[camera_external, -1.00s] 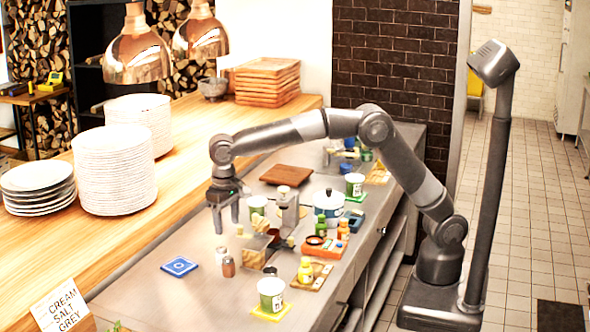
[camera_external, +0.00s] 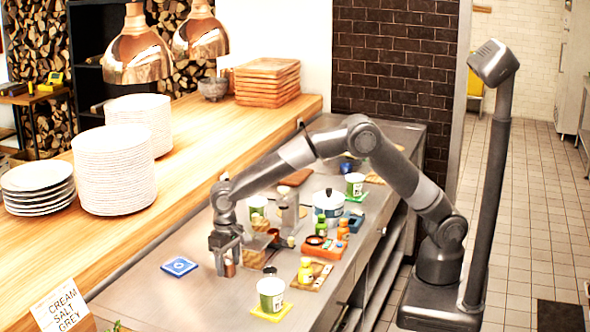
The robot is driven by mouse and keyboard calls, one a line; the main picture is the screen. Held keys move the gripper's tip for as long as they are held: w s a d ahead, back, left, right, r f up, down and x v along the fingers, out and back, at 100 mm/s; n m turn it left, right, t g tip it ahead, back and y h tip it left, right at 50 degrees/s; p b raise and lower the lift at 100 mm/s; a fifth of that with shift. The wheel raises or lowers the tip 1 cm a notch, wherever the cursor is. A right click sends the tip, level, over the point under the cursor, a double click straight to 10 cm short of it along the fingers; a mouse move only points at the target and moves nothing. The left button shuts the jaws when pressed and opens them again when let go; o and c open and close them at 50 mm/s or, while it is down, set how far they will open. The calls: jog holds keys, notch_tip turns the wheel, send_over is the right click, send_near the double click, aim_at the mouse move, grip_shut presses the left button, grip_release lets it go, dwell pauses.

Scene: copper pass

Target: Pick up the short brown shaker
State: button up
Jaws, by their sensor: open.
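The short brown shaker (camera_external: 230,270) stands on the steel counter, right of the blue square coaster. My gripper (camera_external: 228,264) is lowered over it with its fingers pointing down. The fingers are open, and the brown body shows between or just behind them. I cannot tell whether either finger touches it. The gripper hides the shaker's upper part and the pale shaker beside it.
A blue coaster (camera_external: 180,266) lies to the left. A wooden holder (camera_external: 254,252) is close on the right, and a small dark cup (camera_external: 269,270) is in front of it. The front-left counter is clear.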

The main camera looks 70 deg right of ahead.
jog(key=shift+f, duration=0.6)
jog(key=shift+c, duration=0.3)
jog(key=c, duration=1)
